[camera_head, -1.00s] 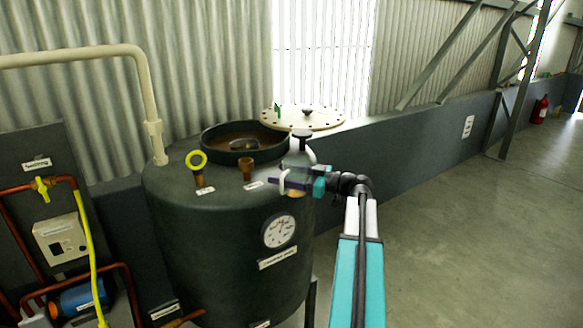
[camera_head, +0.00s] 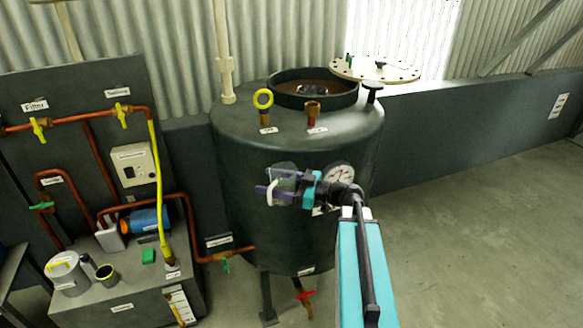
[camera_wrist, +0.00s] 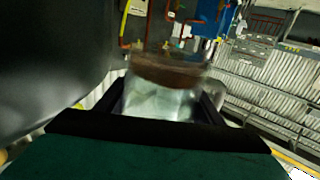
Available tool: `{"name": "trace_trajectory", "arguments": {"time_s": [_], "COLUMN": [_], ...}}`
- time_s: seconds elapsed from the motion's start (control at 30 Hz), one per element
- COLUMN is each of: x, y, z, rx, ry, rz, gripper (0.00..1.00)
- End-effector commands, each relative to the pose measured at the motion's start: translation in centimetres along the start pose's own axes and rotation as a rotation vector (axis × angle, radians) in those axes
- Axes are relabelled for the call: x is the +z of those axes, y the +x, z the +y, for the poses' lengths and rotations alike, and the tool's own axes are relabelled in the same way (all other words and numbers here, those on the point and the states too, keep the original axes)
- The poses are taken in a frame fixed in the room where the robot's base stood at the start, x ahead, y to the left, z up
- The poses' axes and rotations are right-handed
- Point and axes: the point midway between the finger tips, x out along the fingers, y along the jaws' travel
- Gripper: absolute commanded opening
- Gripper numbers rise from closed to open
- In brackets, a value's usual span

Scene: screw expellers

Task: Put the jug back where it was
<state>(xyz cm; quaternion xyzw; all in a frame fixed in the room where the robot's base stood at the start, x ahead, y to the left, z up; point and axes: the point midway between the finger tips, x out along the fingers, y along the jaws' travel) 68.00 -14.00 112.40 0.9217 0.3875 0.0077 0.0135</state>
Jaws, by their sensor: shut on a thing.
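A clear jug (camera_head: 284,171) with a whitish handle is held in my gripper (camera_head: 276,189), in front of the dark tank in the head view. Much of the jug is hidden behind the fingers. In the wrist view the jug (camera_wrist: 165,100) sits between the two dark fingers (camera_wrist: 160,112). A brown band shows across it; I cannot tell whether this is liquid inside. My gripper is shut on the jug, clear of the bench.
The dark tank (camera_head: 240,180) has an open top hatch, with its lid (camera_head: 375,69) swung aside. At lower left a grey bench (camera_head: 150,302) carries a pale canister (camera_head: 66,275), a dark cup (camera_head: 106,274) and a blue pump (camera_head: 150,220). Copper pipes run above. Floor at right is clear.

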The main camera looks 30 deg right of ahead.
Motion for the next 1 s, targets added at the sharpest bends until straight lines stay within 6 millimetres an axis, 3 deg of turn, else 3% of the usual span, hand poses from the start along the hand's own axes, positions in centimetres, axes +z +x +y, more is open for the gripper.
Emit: {"name": "trace_trajectory", "arguments": {"time_s": [0.03, 0.1, 0.6, 0.8, 1.0], "x": [1.6, 3.0, 11.8, 14.1, 14.8], "y": [0.8, 1.8, 7.4, 8.8, 9.4], "z": [-0.9, -1.8, -7.7, -9.5, -10.2], "rx": [-0.013, -0.027, -0.116, -0.14, -0.15], "ry": [0.001, 0.002, 0.002, 0.001, 0.001], "rz": [0.001, 0.001, 0.002, 0.001, 0.0], "gripper": [0.33, 0.33, 0.33, 0.33, 0.33]}}
